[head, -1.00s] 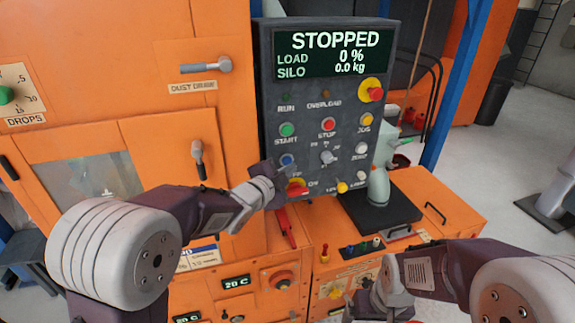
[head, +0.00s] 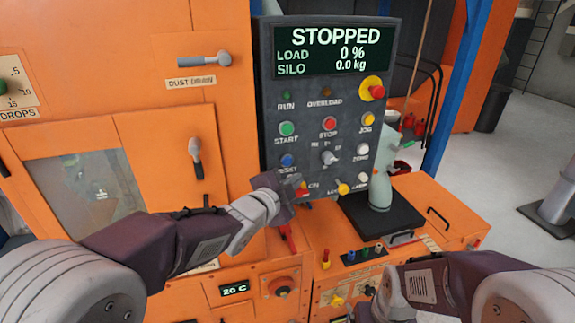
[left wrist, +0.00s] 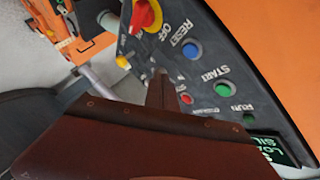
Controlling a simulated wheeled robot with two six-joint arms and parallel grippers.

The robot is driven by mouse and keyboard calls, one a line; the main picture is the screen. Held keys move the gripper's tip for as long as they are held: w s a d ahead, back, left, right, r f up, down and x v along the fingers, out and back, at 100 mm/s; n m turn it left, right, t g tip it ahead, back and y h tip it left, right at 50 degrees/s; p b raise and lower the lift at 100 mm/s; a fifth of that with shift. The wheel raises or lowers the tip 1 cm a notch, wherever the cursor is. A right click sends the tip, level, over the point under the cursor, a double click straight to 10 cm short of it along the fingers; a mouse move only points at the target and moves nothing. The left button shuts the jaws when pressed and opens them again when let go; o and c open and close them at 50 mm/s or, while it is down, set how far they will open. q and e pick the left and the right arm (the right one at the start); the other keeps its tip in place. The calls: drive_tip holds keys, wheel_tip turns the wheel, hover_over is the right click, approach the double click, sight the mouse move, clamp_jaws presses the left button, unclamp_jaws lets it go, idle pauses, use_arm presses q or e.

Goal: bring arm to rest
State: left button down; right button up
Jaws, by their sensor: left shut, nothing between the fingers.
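My left gripper (head: 290,188) is shut and empty in front of the lower left of the dark control panel (head: 268,110). In the head view it overlaps the red and yellow OFF/ON switch (head: 301,190); I cannot tell whether they touch. In the left wrist view the closed fingers (left wrist: 161,90) show over the panel, apart from the red switch handle (left wrist: 142,18) and the blue RESET button (left wrist: 192,50). My right gripper (head: 362,306) is low at the bottom of the head view, and its fingers are too unclear to judge.
The panel screen (head: 333,50) reads STOPPED, load 0 %, silo 0.0 kg. Orange cabinet doors (head: 160,150) with handles stand at left. A pale green device on a black base (head: 380,215) stands right of the panel. Grey floor (head: 515,150) is open at far right.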

idle(0.4)
use_arm(q)
drive_tip(key=a+n+y+p, duration=0.2)
drive_tip(key=a, duration=0.5)
drive_tip(key=s+a+f+n+g+y+p, duration=0.1)
drive_tip(key=s+a+f+n+g+y, duration=0.4)
drive_tip(key=a+f, duration=0.55)
drive_tip(key=s+f+n+g, duration=0.3)
drive_tip(key=s+f+n, duration=0.2)
drive_tip(key=s, duration=0.4)
drive_tip(key=s+f+n+g, duration=0.4)
drive_tip(key=s+f+n, duration=0.1)
drive_tip(key=s, duration=0.5)
drive_tip(key=shift+s+f+g, duration=0.2)
drive_tip(key=shift+f+g, duration=0.1)
drive_tip(key=shift+f, duration=0.3)
